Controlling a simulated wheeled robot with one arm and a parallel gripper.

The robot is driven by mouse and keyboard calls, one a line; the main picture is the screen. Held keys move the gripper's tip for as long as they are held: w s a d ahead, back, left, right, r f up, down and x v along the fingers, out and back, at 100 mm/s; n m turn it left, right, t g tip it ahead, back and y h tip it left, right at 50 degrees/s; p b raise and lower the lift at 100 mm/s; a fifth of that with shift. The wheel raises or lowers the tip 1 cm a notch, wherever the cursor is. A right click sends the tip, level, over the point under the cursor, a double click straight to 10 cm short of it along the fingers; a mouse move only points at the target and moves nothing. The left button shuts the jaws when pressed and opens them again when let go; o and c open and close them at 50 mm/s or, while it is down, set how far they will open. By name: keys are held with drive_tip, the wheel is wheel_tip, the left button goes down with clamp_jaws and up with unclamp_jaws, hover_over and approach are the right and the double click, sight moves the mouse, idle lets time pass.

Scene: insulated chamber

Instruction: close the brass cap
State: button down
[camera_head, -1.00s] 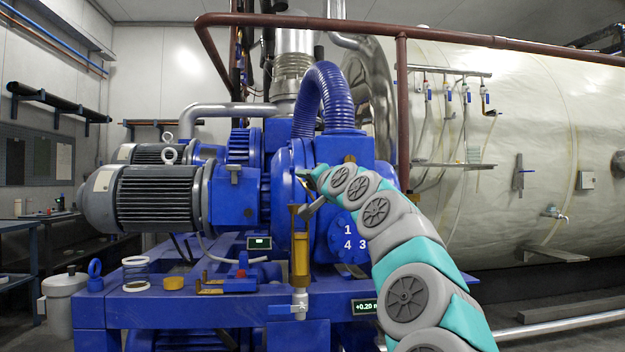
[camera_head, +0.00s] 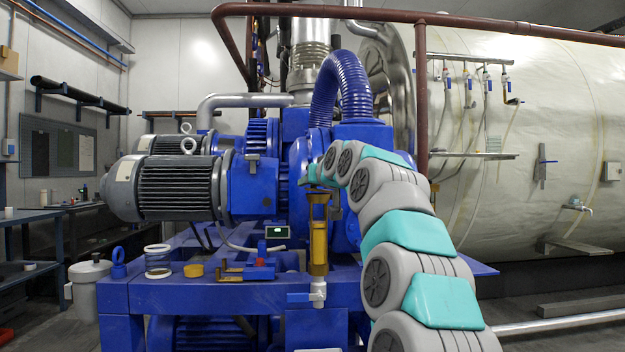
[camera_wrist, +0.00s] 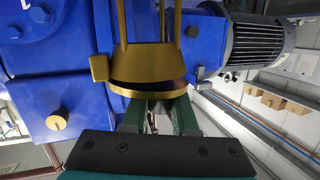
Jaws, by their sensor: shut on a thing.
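An upright brass filler tube (camera_head: 318,245) with a flange stands at the front of the blue machine. The brass cap (camera_wrist: 150,93) lies against the flange, slightly tilted, with a dark wedge gap at the right. My gripper (camera_wrist: 155,103) has its green fingers at the cap's edge, shut on it. In the head view my gripper (camera_head: 312,180) is just above the tube top, and the cap is hard to make out.
The blue machine with its grey motor (camera_head: 175,190) stands close behind the tube. A brass knob (camera_wrist: 57,120) sticks out in the wrist view.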

drive_tip(key=shift+a+f+n, duration=0.1)
drive_tip(key=shift+f+n, duration=0.2)
drive_tip(key=shift+n, duration=0.2)
drive_tip(key=c, duration=0.7)
unclamp_jaws()
drive_tip(key=shift+s+r, duration=0.1)
drive_tip(key=b+v, duration=0.1)
drive_tip(key=v, duration=0.6)
drive_tip(key=shift+s+b, duration=0.3)
drive_tip(key=shift+r, duration=0.1)
